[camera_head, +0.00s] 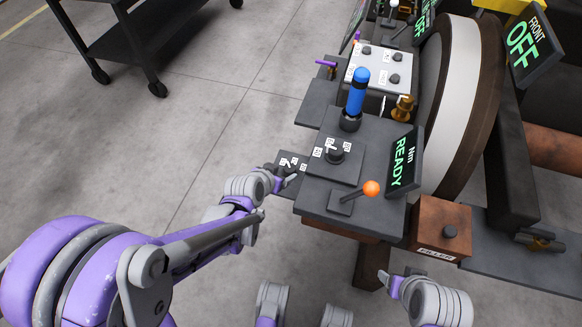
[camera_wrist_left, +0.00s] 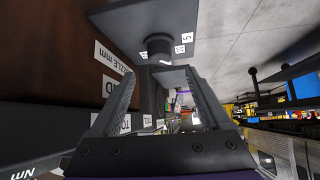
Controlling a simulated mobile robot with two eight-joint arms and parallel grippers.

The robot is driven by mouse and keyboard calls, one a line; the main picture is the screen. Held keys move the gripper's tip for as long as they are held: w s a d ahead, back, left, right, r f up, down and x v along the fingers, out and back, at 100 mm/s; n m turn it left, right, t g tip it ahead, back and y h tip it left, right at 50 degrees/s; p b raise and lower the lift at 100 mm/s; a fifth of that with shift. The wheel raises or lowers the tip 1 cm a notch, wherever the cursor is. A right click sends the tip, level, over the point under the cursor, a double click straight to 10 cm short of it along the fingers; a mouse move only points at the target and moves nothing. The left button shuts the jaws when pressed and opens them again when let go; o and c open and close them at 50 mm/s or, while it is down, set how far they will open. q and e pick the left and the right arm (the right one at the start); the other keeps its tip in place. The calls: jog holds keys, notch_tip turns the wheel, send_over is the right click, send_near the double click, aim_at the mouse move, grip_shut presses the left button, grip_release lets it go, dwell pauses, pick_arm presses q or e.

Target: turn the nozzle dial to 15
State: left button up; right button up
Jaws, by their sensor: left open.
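The nozzle dial is a short dark knob (camera_wrist_left: 160,46) on a dark plate in the left wrist view, with small white number tags beside it, one reading 5. A tag ending in "ZZLE mm" (camera_wrist_left: 112,60) is to its left. In the head view its small plate with white tags (camera_head: 292,160) juts from the left side of the console; the knob is largely hidden there. My left gripper (camera_wrist_left: 161,76) is open, its fingertips just short of the knob, one to each side. In the head view the left gripper (camera_head: 273,178) is at that plate. My right gripper (camera_head: 391,283) is low, below the console.
The console (camera_head: 325,203) carries another black dial (camera_head: 337,155), a blue-handled lever (camera_head: 357,95), an orange-knobbed lever (camera_head: 371,188) and a READY display (camera_head: 403,170). A brown box (camera_head: 437,226) and a large wheel (camera_head: 455,105) are to the right.

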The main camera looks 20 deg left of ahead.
aim_at(289, 169)
pick_arm(q)
jog(key=b+x, duration=0.2)
jog(key=x, duration=0.7)
jog(key=shift+r, duration=0.1)
grip_shut()
